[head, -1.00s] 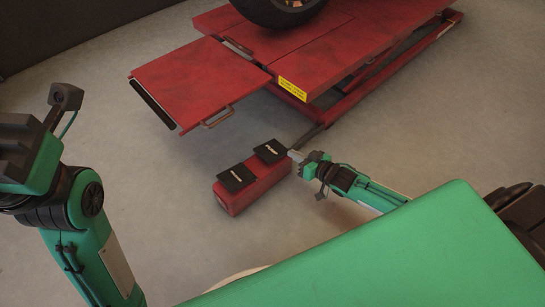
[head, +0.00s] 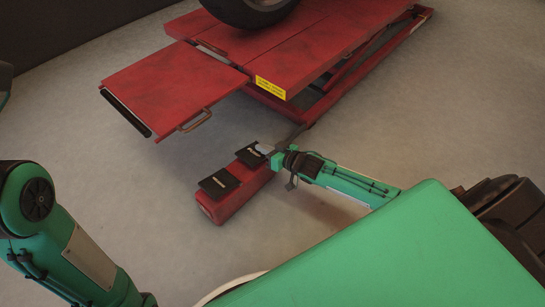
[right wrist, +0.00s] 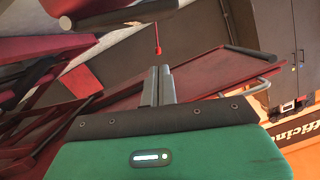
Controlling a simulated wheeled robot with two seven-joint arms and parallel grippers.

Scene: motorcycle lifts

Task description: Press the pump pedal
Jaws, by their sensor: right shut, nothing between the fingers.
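A red pedal box (head: 232,200) stands on the floor in the head view, with two black pedals on top: a near-left one (head: 217,184) and a far-right one (head: 250,157). Each has a small white mark too small to read. My right gripper (head: 264,148) is at the far-right pedal, its tip over or against the pedal's right edge; I cannot tell if it touches. In the right wrist view its fingers (right wrist: 158,84) are together with nothing between them. My left gripper is out of view; only arm links show at left.
The red motorcycle lift (head: 180,80) stands behind the box, its ramp towards the left, with a wheel (head: 250,8) on top. A dark bar (head: 290,139) runs from the box to the lift. Grey floor left of the box is clear.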

